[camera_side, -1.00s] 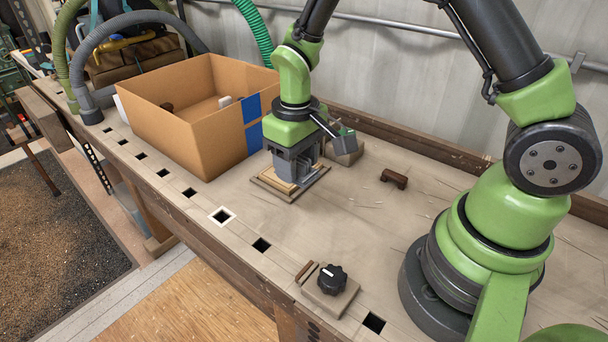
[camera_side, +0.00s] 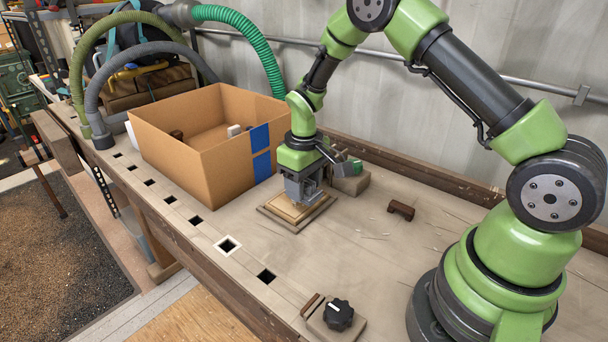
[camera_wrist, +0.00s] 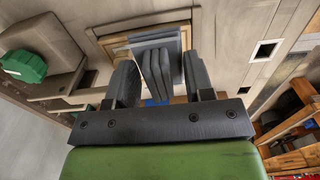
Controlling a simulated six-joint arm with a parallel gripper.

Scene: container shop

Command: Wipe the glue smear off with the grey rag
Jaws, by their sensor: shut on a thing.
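My gripper (camera_side: 303,190) is low over a small wood-framed panel (camera_side: 272,213) on the bench. In the wrist view its two dark fingers (camera_wrist: 158,85) are closed on the folded grey rag (camera_wrist: 157,70). The rag's flatter blue-grey part spreads over the middle of the panel, whose pale wooden frame (camera_wrist: 118,40) shows around it. I cannot tell how firmly the rag touches the panel. No glue smear can be made out; the rag and gripper cover much of the panel.
An open cardboard box (camera_side: 190,150) with blue tape stands close on the left. A block with a green part (camera_side: 352,178) sits just right of my gripper. A brown handle-like piece (camera_side: 400,210) lies further right. A black knob (camera_side: 338,312) is near the front edge.

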